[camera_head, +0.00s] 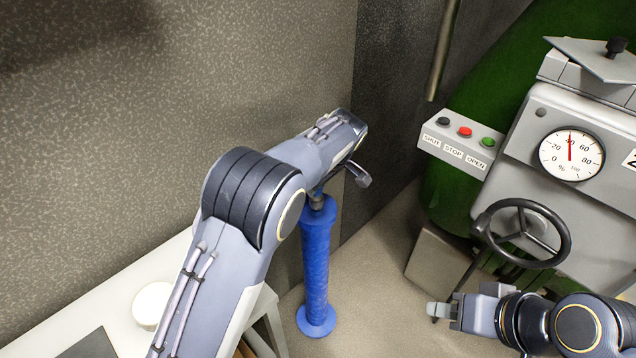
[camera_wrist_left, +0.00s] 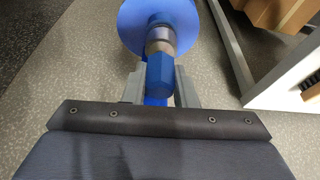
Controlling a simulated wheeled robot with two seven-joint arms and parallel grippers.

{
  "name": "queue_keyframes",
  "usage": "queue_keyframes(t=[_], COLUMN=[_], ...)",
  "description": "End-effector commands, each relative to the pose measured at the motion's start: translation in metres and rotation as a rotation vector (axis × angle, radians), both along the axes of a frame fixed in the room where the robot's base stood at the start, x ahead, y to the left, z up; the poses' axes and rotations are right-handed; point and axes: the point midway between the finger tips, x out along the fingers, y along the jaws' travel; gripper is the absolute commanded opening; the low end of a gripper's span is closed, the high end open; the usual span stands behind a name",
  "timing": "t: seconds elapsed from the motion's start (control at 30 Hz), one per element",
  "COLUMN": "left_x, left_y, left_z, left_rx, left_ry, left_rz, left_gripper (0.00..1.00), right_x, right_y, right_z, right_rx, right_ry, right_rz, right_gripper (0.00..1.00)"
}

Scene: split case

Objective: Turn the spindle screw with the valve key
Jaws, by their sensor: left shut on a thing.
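A blue post (camera_head: 316,265) stands on the floor, with the metal spindle screw (camera_head: 317,201) at its top. My left arm reaches over it and hides most of the screw and my left gripper. In the left wrist view, my left gripper (camera_wrist_left: 158,92) is shut on a blue faceted piece, which I take to be the valve key (camera_wrist_left: 160,72). The key lines up with a metal piece over a blue disc; I cannot tell how deeply it is seated. A dark handle-like part shows beside my left wrist. My right gripper (camera_head: 438,311) is by the machine; its opening is unclear.
A grey machine at right carries a gauge (camera_head: 571,155), a black handwheel (camera_head: 522,234) and a push-button box (camera_head: 460,142). A white table (camera_head: 180,262) with a round white object (camera_head: 151,304) stands at lower left. A wall is behind the post.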

Motion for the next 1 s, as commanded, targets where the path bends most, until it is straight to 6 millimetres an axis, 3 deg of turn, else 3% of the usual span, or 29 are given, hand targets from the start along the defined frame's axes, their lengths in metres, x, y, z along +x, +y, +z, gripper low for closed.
queue_keyframes(t=[0.7,1.0], left_x=[0.000,0.000], left_y=[0.000,0.000], left_z=[0.039,0.042], left_rx=[0.000,0.000], left_ry=[0.000,0.000], left_rz=[-0.002,-0.002], left_gripper=[0.00,0.00], right_x=[0.000,0.000], right_y=[0.000,0.000], right_z=[0.028,0.029], right_rx=[0.000,0.000], right_ry=[0.000,0.000], right_rz=[0.000,0.000], right_gripper=[0.36,0.36])
